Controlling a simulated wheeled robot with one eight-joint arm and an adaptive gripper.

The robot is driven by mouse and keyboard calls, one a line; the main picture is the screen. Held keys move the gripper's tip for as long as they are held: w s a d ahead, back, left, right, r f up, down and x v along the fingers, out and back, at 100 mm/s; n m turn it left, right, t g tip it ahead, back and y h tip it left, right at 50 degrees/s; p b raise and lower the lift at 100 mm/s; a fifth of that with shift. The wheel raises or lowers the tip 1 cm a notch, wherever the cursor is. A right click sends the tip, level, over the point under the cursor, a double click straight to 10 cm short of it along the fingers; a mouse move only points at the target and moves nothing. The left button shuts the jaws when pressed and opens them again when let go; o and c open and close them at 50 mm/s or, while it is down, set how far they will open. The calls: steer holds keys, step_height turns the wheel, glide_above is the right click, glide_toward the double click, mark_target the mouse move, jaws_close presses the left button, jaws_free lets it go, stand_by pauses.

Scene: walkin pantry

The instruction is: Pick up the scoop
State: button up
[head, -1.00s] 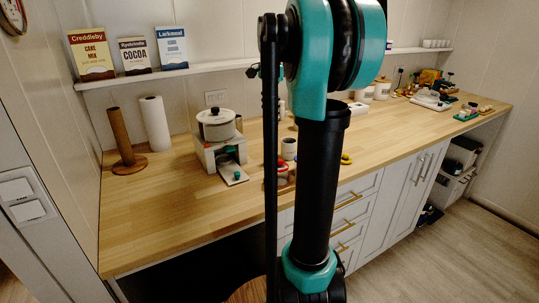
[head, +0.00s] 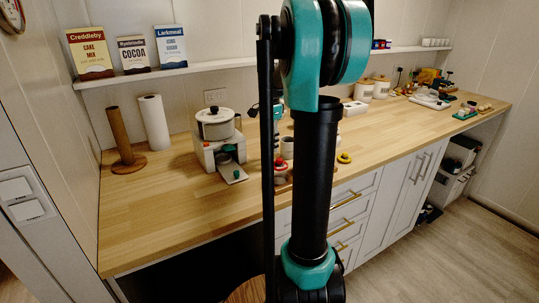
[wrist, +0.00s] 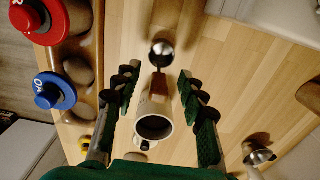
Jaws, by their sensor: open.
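The scoop (wrist: 161,50) seems to be the small item with a shiny round metal bowl and a dark brown handle, in the wrist view. Its handle runs back toward a white cup (wrist: 154,127) with a dark inside; I cannot tell whether it touches the cup. My gripper (wrist: 157,95) is open, with its dark, green-padded fingers on either side of the cup and the handle. The bowl lies beyond the fingertips. Nothing is clearly held. In the head view my arm hides most of the gripper, and I cannot make out the scoop.
Another metal item (wrist: 259,155) is at lower right. In the head view a white appliance with a pot (head: 216,125) stands on the counter (head: 150,215), whose left front is clear.

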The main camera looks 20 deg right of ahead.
steer(key=shift+f, duration=0.15)
jaws_close()
stand_by(0.4)
